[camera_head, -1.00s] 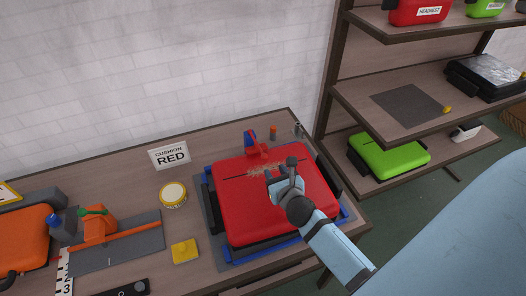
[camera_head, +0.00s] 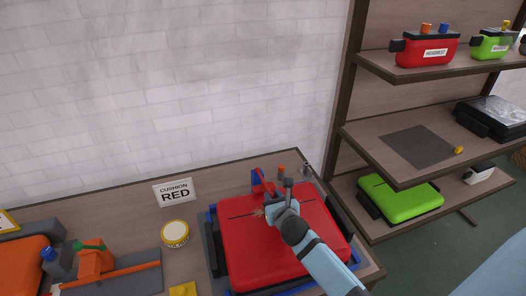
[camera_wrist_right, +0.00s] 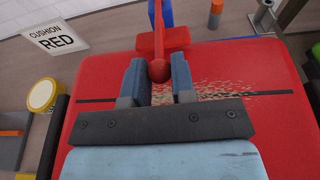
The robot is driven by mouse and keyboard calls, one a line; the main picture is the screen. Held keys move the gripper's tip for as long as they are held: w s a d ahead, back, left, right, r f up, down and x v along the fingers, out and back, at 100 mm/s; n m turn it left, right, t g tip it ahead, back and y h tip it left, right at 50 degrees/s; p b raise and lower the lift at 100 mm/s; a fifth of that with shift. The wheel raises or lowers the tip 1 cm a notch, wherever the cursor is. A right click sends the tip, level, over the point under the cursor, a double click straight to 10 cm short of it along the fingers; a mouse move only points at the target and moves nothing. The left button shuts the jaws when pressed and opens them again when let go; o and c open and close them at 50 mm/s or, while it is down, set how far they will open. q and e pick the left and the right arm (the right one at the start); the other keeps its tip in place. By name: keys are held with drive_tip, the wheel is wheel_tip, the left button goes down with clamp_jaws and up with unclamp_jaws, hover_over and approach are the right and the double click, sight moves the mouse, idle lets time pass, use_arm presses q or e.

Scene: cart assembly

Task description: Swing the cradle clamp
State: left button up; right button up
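The cradle clamp has a blue bracket (camera_head: 257,181) and a red lever (camera_head: 264,178) at the back edge of the red cushion (camera_head: 262,250). In the right wrist view the lever (camera_wrist_right: 158,20) points toward me and ends in a red ball knob (camera_wrist_right: 159,71). My right gripper (camera_head: 284,207) is above the cushion. Its two fingers (camera_wrist_right: 159,82) stand close on either side of the knob and appear to touch it. The cushion lies in a dark and blue cradle (camera_head: 212,240). My left gripper is not in view.
A "CUSHION RED" sign (camera_head: 174,192) and a yellow-rimmed tape roll (camera_head: 175,233) are left of the cradle. Small pegs (camera_head: 281,170) stand behind it. An orange part (camera_head: 95,261) is at the left. A shelf rack (camera_head: 395,150) stands at the right.

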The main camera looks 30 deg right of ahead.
drive_tip(key=shift+w+r+p, duration=0.25)
drive_tip(key=shift+r+p, duration=1)
drive_tip(key=shift+w+d+r+p, duration=0.1)
drive_tip(key=shift+w+r+p, duration=0.1)
drive_tip(key=shift+r+p, duration=0.35)
drive_tip(key=shift+w+d+r+p, duration=0.1)
drive_tip(key=shift+w+r+p, duration=0.05)
drive_tip(key=shift+r+p, duration=0.4)
drive_tip(key=shift+w+r+p, duration=0.35)
drive_tip(key=shift+r+p, duration=0.3)
drive_tip(key=shift+p, duration=0.1)
drive_tip(key=shift+w+d+r+p, duration=0.15)
drive_tip(key=shift+w+r+p, duration=0.25)
drive_tip(key=shift+r+p, duration=0.2)
drive_tip(key=shift+w+d+r+p, duration=0.1)
drive_tip(key=shift+w+r+p, duration=0.3)
drive_tip(key=shift+r+p, duration=0.2)
drive_tip(key=shift+w, duration=0.1)
drive_tip(key=shift+r, duration=0.1)
